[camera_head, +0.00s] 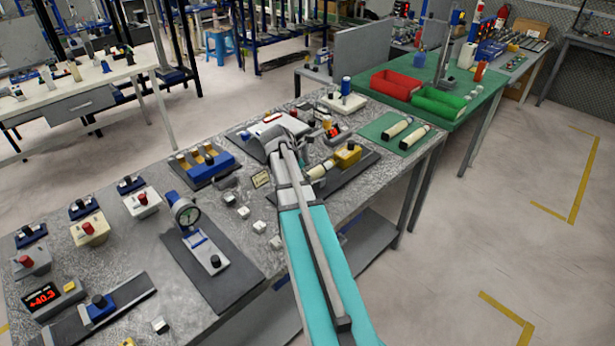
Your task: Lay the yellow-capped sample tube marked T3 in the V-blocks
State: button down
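My gripper (279,146) is at the far end of my grey and teal arm, low over the middle of the grey speckled bench. Its fingers are hidden by the arm, so I cannot tell whether it is open or holds anything. A pale cylinder (319,170), possibly a sample tube, lies just right of the arm. Two cream tubes (397,128) (413,138) with dark ends lie on a green mat. No T3 mark or yellow cap can be made out. Several small white blocks (243,212) stand left of the arm and may be V-blocks; their shape is unclear.
A dial gauge stand (187,215) and a blue fixture (209,165) stand to the left. Red (396,84) and green (438,103) bins sit on the green table at the back right.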

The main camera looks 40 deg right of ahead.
jog(key=shift+f+b, duration=0.45)
jog(key=shift+f, duration=0.05)
jog(key=shift+c, duration=0.6)
grip_release()
jog(key=shift+r, duration=0.15)
